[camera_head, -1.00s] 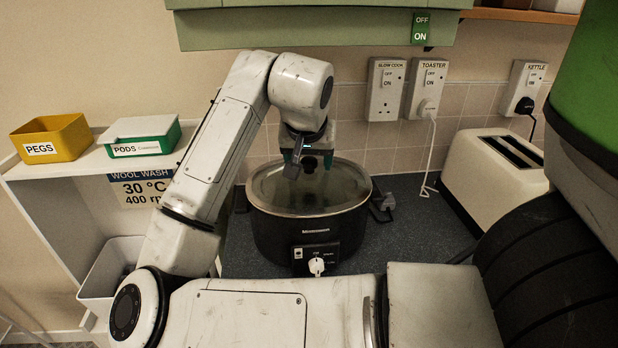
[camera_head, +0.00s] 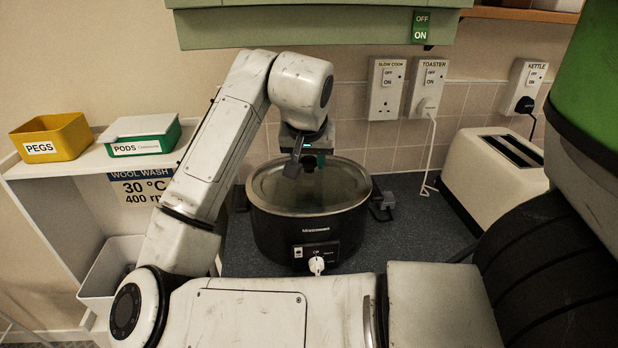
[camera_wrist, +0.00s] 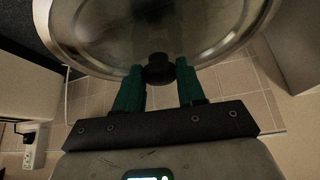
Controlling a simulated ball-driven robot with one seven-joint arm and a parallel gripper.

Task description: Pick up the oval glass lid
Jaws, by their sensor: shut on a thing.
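The oval glass lid (camera_head: 272,192) has a metal rim and a dark knob. It lies on the black slow cooker (camera_head: 290,235), with no clear gap showing between them. My gripper (camera_head: 308,164) is above the lid and shut on its knob. In the wrist view the glass lid (camera_wrist: 110,30) fills the top, and the black lid knob (camera_wrist: 158,68) sits between the green fingertips of my gripper (camera_wrist: 159,75).
A cream toaster (camera_head: 495,175) stands right of the cooker on the dark worktop (camera_head: 420,230). Wall sockets (camera_head: 386,90) are behind, and a green cabinet (camera_head: 310,25) hangs above. A yellow pegs box (camera_head: 52,137) and a pods box (camera_head: 140,135) stand on the left shelf.

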